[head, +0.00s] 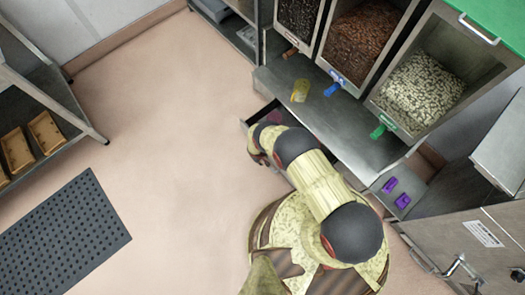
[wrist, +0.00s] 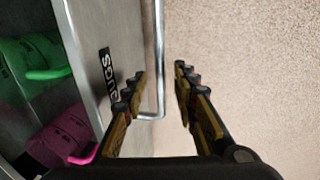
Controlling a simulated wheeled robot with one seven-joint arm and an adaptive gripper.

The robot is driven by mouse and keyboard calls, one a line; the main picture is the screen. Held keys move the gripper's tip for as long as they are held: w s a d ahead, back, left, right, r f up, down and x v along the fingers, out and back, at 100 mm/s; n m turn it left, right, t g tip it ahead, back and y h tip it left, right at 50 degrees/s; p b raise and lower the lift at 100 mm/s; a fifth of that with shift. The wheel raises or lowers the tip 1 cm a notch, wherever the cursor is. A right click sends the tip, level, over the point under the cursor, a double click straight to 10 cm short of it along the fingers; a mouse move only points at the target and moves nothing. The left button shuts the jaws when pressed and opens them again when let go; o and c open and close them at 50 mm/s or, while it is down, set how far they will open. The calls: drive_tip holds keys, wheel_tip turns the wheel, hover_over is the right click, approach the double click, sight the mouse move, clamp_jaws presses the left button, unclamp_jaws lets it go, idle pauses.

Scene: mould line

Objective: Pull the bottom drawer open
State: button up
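A metal drawer (head: 254,115) stands partly out from under the steel counter in the head view; my arm covers most of it. In the wrist view its steel front (wrist: 98,50) carries a black label with white letters. Green and pink items lie inside it on the left. Its bar handle (wrist: 159,60) runs down the middle and bends back to the front at its lower end. My gripper (wrist: 160,75) is open, with one finger on each side of the bar and visible gaps. The gripper is hidden in the head view. I cannot tell which drawer level this is.
The steel counter (head: 330,122) holds a yellow card and clear bins of beans and pale pieces above. A shelf with wooden trays (head: 45,132) and a dark perforated mat (head: 68,235) are at left. The floor (head: 175,130) left of the drawer is clear. A steel cabinet (head: 470,240) stands right.

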drive_tip(key=shift+r, duration=0.1)
wheel_tip(320, 180, up, 12)
drive_tip(key=s+a, duration=0.1)
drive_tip(key=shift+s+a+f, duration=0.2)
drive_tip(key=shift+a+f, duration=0.05)
drive_tip(key=shift+a, duration=0.15)
idle(0.5)
idle(0.6)
